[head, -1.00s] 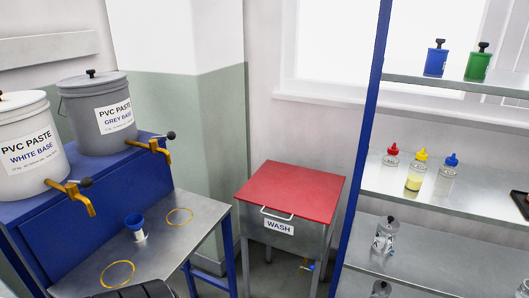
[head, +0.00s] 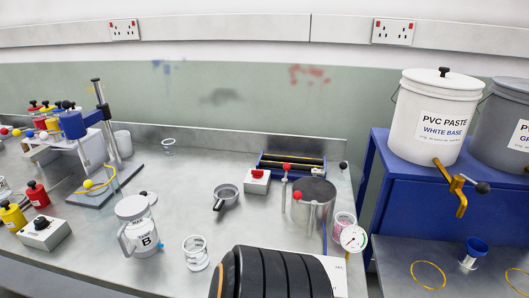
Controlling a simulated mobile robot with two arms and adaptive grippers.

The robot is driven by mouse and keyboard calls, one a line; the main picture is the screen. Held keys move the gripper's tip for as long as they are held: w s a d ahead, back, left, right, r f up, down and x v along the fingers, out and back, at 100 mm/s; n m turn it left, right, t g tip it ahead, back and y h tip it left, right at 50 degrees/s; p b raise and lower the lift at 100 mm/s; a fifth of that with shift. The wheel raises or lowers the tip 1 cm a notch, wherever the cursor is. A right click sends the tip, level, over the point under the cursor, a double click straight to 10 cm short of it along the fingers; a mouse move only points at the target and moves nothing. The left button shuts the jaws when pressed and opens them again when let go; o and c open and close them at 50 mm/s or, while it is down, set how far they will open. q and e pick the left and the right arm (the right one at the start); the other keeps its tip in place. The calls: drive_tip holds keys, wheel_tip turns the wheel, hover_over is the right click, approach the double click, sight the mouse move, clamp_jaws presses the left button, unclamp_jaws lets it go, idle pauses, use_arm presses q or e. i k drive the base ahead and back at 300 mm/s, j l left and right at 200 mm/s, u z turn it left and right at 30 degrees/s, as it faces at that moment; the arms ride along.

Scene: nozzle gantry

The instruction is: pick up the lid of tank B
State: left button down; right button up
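A white jug-shaped container marked B (head: 146,241) stands upright on the left part of the metal bench, with a handle on its left side. Its round top (head: 131,207) looks pale and closed. A small black knob on a pale round piece (head: 146,196) shows just behind its top. I cannot tell whether this piece is part of the container or a separate lid behind it.
A clear glass cup (head: 196,253) stands right of the container; a small pan (head: 226,196) lies behind it. A blue nozzle stand (head: 92,130), red and yellow bottles (head: 37,194) and a switch box (head: 43,234) are to the left. A steel pot (head: 313,200) stands to the right.

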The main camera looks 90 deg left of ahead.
sight(152, 197)
drive_tip(key=u, duration=0.9)
drive_tip(key=k+u, duration=0.1)
drive_tip(key=u, duration=0.75)
drive_tip(key=j+u, duration=0.1)
drive_tip(key=u, duration=0.8)
drive_tip(key=j+u, duration=0.1)
drive_tip(key=u, duration=0.75)
drive_tip(key=k+j, duration=0.05)
drive_tip(key=j, duration=0.05)
